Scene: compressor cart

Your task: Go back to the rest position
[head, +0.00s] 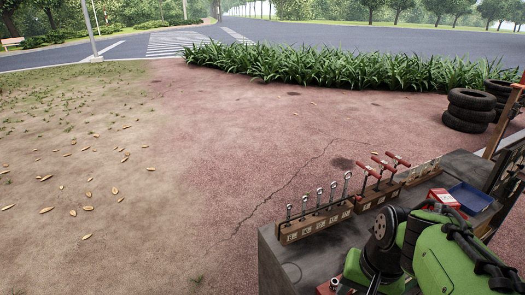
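My green and black arm is folded low at the bottom right of the head view, over the near side of the grey cart top (285,256). My gripper is not in view, so I cannot see whether it is open or holds anything. A wooden rack (316,224) with several upright wrenches stands along the cart's far edge. Beside it, another rack (377,195) holds red-handled tools (384,163). A third rack (421,174) stands farther right.
A red box (446,201) and a blue tray (469,198) lie on the cart, close to my arm. Stacked tyres (470,110) stand beyond the cart at the right. The reddish paved ground (240,140) to the left is open, with grass and scattered leaves farther left.

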